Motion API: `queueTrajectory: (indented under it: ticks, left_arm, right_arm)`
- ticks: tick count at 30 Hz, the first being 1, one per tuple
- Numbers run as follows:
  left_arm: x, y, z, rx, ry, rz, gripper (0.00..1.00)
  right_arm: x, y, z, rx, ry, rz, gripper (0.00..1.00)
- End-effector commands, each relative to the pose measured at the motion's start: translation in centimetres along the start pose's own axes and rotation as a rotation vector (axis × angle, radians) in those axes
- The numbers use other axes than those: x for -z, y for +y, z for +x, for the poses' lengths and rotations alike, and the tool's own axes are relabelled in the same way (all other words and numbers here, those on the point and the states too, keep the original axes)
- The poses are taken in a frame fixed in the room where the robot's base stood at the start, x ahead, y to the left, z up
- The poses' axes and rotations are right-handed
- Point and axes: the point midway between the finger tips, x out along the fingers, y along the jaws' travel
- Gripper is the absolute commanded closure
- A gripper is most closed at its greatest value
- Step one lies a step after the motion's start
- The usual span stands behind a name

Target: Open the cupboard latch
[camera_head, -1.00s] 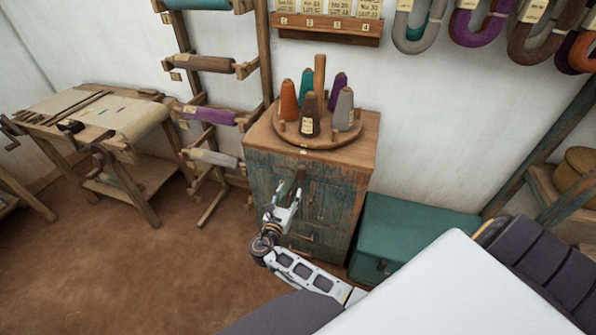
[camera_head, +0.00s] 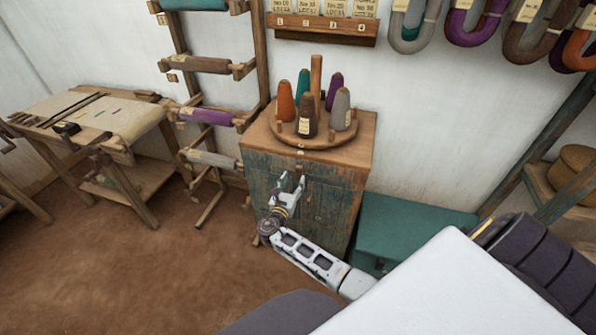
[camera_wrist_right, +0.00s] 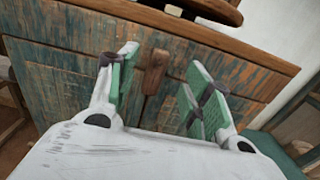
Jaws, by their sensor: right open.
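The wooden cupboard (camera_head: 333,210) has worn blue-green paint and stands against the wall. In the right wrist view its front (camera_wrist_right: 62,80) fills much of the picture. A small brown wooden latch (camera_wrist_right: 156,70) sits across the line between the two doors. My right gripper (camera_head: 292,182) is in front of the cupboard's upper front. In the right wrist view my right gripper (camera_wrist_right: 160,85) is open, with green-padded fingers on either side of the latch; I cannot tell whether they touch it. My left gripper is not in view.
A round rack (camera_head: 290,139) with several yarn cones stands on the cupboard top. A teal chest (camera_head: 415,225) is right of the cupboard. A roller stand (camera_head: 262,60) and a work table (camera_head: 148,118) are to the left. Brown floor is clear in front.

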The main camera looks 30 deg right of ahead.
Motion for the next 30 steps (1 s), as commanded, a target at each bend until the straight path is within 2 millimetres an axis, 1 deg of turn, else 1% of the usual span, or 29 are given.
queueTrajectory:
  ticks: [1, 9, 15, 21, 29, 30]
  left_arm:
    - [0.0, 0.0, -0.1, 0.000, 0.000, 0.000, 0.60]
    - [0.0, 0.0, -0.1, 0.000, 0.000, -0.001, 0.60]
    - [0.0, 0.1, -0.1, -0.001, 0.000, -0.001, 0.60]
    - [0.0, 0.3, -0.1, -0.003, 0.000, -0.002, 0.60]
    - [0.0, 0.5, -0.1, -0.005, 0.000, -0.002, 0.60]
    - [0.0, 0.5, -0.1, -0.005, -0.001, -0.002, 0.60]
  right_arm:
    - [0.0, 0.0, 0.8, 0.001, -0.001, -0.001, 0.50]
    - [0.0, 0.0, 4.3, 0.002, 0.000, -0.001, 0.50]
    - [0.0, 0.0, 6.1, 0.001, 0.000, -0.001, 0.50]
    - [0.0, 0.0, 6.9, 0.000, 0.001, -0.001, 0.50]
    - [0.0, 0.0, 6.9, 0.000, 0.001, -0.001, 0.50]
    - [0.0, 0.0, 6.9, 0.000, 0.001, -0.001, 0.54]
